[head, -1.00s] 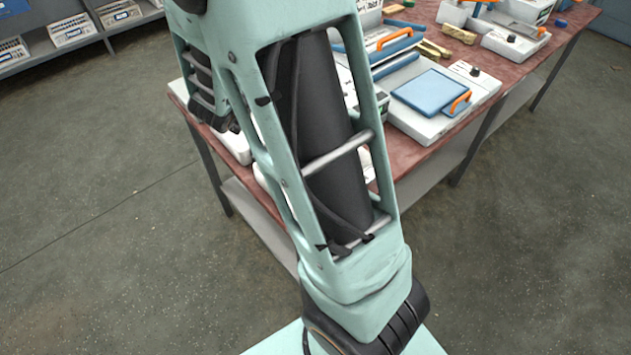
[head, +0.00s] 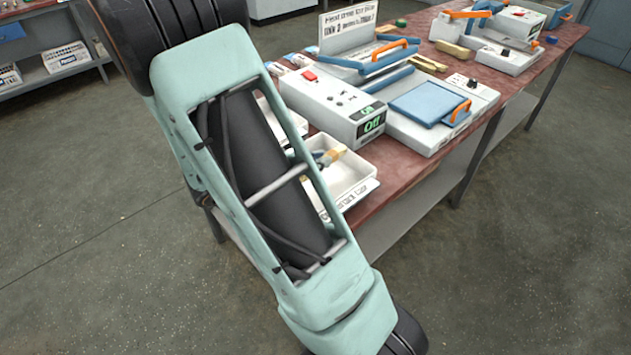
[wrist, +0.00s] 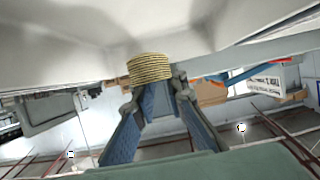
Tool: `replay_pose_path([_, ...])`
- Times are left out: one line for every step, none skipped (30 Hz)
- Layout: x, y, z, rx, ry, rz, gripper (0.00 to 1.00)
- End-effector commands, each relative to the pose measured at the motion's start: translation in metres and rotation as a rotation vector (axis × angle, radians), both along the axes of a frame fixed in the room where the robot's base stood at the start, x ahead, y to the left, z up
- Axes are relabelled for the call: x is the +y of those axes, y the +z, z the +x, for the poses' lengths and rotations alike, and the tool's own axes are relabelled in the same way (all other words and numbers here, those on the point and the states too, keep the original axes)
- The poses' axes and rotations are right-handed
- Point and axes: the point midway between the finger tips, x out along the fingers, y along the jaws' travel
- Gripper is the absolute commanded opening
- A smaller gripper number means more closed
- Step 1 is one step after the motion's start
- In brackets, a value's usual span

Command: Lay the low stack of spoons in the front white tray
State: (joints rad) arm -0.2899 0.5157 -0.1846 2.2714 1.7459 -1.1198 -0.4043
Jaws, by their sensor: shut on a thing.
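The low stack of spoons (wrist: 149,68) shows in the wrist view as a short pile of thin, pale wooden layers, seen end-on. My gripper (wrist: 156,100) is shut on it, with one blue-grey finger on each side. A broad white surface lies right behind the stack; I cannot tell whether they touch. In the head view, the front white tray (head: 354,194) is at the table's near edge, partly behind my arm.
A second white tray (head: 296,122) sits farther back, partly behind my arm. A white control box (head: 330,103) with a red switch and a press with a blue plate (head: 428,103) stand to the right. The reddish table (head: 388,162) has a little bare room at its front edge.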

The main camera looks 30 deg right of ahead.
Motion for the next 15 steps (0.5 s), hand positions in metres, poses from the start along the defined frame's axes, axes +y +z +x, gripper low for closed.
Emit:
replay_pose_path([0.0,-0.008,0.0,0.001,0.0,-0.001,0.0])
replay_pose_path([0.0,-0.01,0.0,0.002,0.001,-0.001,0.0])
replay_pose_path([0.0,-0.012,0.0,0.0,0.001,-0.001,0.0])
replay_pose_path([0.0,-0.014,0.001,-0.001,0.001,-0.001,0.0])
replay_pose_path([0.0,-0.016,0.001,-0.001,0.001,-0.001,0.0])
replay_pose_path([0.0,-0.019,0.001,-0.001,0.001,-0.001,0.0])
replay_pose_path([0.0,-0.023,0.0,0.0,0.001,-0.001,0.0])
replay_pose_path([0.0,-0.027,0.0,0.002,0.002,-0.002,0.0])
replay_pose_path([0.0,-0.033,0.0,0.002,0.002,-0.002,0.0])
replay_pose_path([0.0,-0.038,0.0,0.001,0.002,-0.002,0.0])
replay_pose_path([0.0,-0.043,0.0,0.002,0.002,-0.002,0.0])
replay_pose_path([0.0,-0.047,0.0,0.001,0.002,-0.001,0.0])
replay_pose_path([0.0,-0.049,0.0,0.0,0.001,-0.001,0.0])
replay_pose_path([0.0,-0.05,0.0,-0.001,0.001,-0.001,0.0])
replay_pose_path([0.0,-0.05,0.001,-0.002,0.001,-0.001,0.0])
